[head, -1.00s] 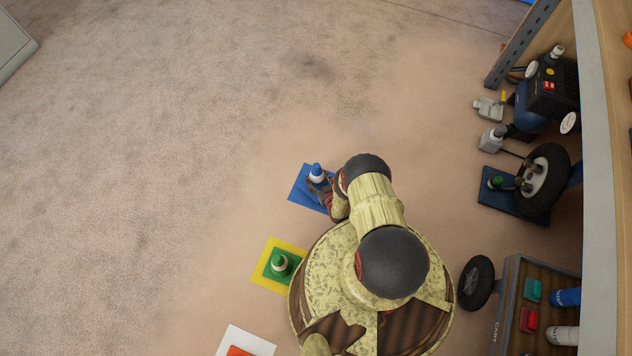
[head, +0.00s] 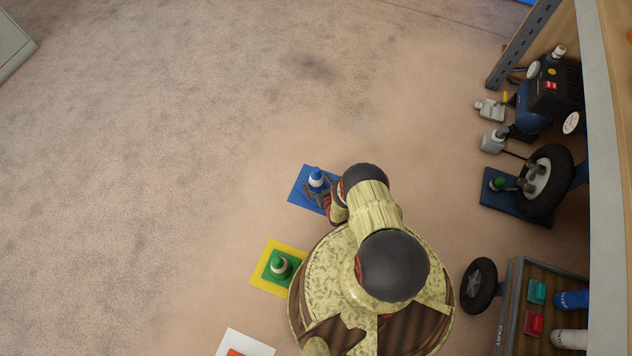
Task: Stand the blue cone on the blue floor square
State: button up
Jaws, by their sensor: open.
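The blue cone (head: 316,177), with a white band, stands upright over the blue floor square (head: 297,194), left of my arm. My gripper (head: 314,190) is open and low at the near side of the cone, its dark fingers spread by the cone's lower part. My arm covers the right part of the square. Whether the fingers still touch the cone cannot be told.
A green cone (head: 279,263) stands on a yellow square (head: 287,245) nearer. A white square (head: 240,338) with orange on it lies at the bottom edge. A cart (head: 512,290), a wheel (head: 479,284) and a compressor (head: 540,110) stand right. The floor at left is clear.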

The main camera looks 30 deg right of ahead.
jog(key=shift+s, duration=0.1)
jog(key=p+v, duration=0.4)
jog(key=v, duration=0.8)
